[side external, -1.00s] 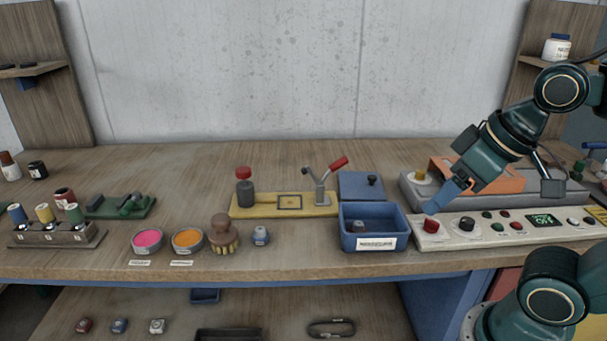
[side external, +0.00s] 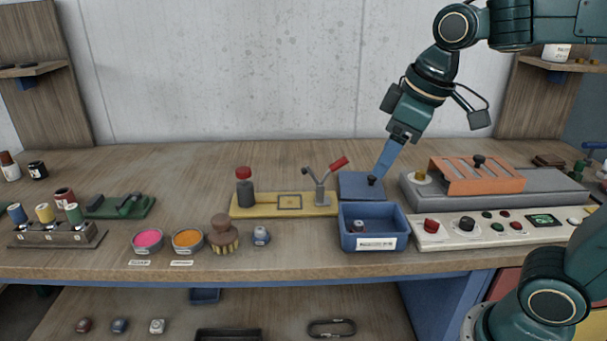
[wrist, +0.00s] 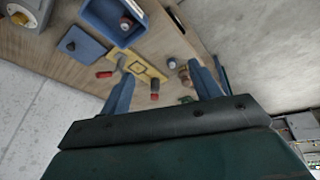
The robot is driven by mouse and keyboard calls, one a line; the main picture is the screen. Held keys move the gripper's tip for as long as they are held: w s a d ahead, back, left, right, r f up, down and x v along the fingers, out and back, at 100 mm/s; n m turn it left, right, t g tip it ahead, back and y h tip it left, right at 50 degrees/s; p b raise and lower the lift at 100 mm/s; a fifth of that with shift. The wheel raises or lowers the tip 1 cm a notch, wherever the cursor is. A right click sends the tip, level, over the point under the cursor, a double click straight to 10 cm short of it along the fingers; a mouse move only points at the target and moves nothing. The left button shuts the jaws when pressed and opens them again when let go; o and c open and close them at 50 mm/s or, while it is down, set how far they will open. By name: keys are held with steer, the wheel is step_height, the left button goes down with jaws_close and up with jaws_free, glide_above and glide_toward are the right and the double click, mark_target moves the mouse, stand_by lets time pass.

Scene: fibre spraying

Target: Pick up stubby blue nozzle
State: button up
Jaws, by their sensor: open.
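A small, short blue-grey nozzle-like piece (side external: 261,236) stands on the bench, right of the brush, in the side view. It also shows in the wrist view (wrist: 172,63), between my fingers. Another small dark-topped piece (side external: 357,226) sits in the blue bin (side external: 375,243); I cannot tell its exact type. My gripper (side external: 381,174) has blue fingers pointing down in front of or above the blue lid at the bin's back. In the wrist view my gripper (wrist: 160,70) is open and empty, its fingers wide apart, well away from the nozzle.
The brush (side external: 223,235) and powder bowls (side external: 187,240) are left of the nozzle. A control panel (side external: 490,231) is right. Bench in front of the yellow plate is mostly clear.

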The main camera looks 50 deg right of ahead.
steer(key=w+a+n+g, duration=0.1)
steer(key=w+a+n, duration=0.15)
steer(key=w, duration=0.55)
steer(key=n+g, duration=0.3)
steer(key=n, duration=0.4)
glide_above(260, 229)
step_height(260, 229, down, 13)
steer(key=shift+a+f, duration=0.1)
steer(key=shift+a, duration=0.1)
steer(key=shift+f, duration=0.1)
steer(key=shift+f, duration=4.2)
steer(key=shift+d+f, duration=0.15)
steer(key=shift+f, duration=2.45)
